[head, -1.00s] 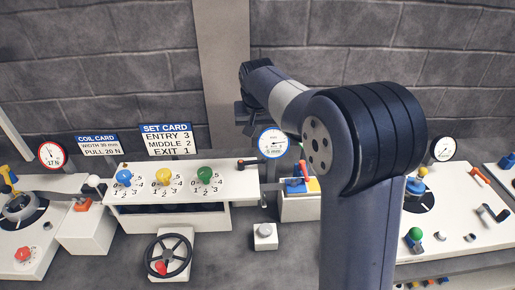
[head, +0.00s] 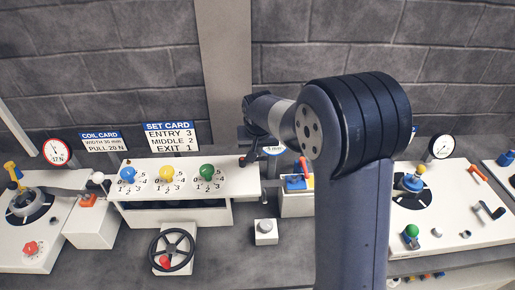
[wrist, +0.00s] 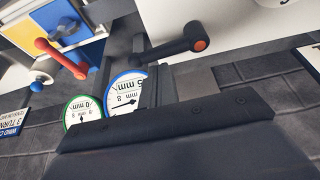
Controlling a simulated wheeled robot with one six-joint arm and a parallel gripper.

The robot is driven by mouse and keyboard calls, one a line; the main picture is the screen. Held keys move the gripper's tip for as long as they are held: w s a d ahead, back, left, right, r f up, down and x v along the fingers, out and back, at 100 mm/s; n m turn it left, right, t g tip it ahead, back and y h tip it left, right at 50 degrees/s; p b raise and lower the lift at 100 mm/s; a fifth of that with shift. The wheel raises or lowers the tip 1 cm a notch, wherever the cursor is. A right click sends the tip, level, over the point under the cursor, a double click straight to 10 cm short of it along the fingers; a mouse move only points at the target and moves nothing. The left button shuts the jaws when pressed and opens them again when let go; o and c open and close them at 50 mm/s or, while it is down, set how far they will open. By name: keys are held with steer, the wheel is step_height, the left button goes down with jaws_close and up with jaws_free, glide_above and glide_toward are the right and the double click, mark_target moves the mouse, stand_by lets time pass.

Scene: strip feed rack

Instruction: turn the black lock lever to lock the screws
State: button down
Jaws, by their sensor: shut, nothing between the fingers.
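The black lock lever (head: 250,159) with its red end sits at the top right of the white screw panel (head: 240,186). In the wrist view the lever (wrist: 165,50) lies ahead of my gripper, its orange-red end at the right. The blue screw (head: 127,174), yellow screw (head: 166,174) and green screw (head: 206,173) stand in a row on numbered dials; their settings are too small to read. My gripper (head: 247,138) is shut and empty, close above or behind the lever. It shows as a dark bar in the wrist view (wrist: 165,122); a gap to the lever shows there.
The set card (head: 168,136) reads entry 3, middle 2, exit 1. A blue-rimmed gauge (wrist: 124,92) and a green-rimmed gauge (wrist: 82,113) stand near the lever. A red-handled blue and yellow unit (head: 297,183) is to its right. A handwheel (head: 171,250) is in front.

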steer(key=shift+s+m+h+b, duration=0.35)
steer(key=shift+m+b, duration=0.4)
steer(key=shift+m, duration=0.25)
steer(key=shift+s+f+m+h+b, duration=0.1)
steer(key=shift+s+m+h+b, duration=0.35)
steer(key=shift+m+b, duration=0.65)
steer(key=m, duration=0.1)
steer(key=s+m+b, duration=0.1)
steer(key=m, duration=0.1)
steer(key=s+m+g+h, duration=0.1)
steer(key=shift+a+m+b, duration=0.25)
steer(key=shift+m+b, duration=0.15)
steer(key=m, duration=0.1)
steer(key=s+m, duration=0.1)
steer(key=shift+a+m+g+h, duration=0.3)
steer(key=shift+m+g+h, duration=0.1)
steer(key=m, duration=0.1)
steer(key=s+a+m+g, duration=0.1)
steer(key=m, duration=0.1)
steer(key=shift+s+a+m+g+h, duration=0.15)
steer(key=shift+a+m+g+h, duration=0.25)
steer(key=shift+m, duration=0.7)
steer(key=shift+a, duration=0.2)
steer(key=shift+s+a, duration=0.1)
steer(key=shift+r, duration=0.2)
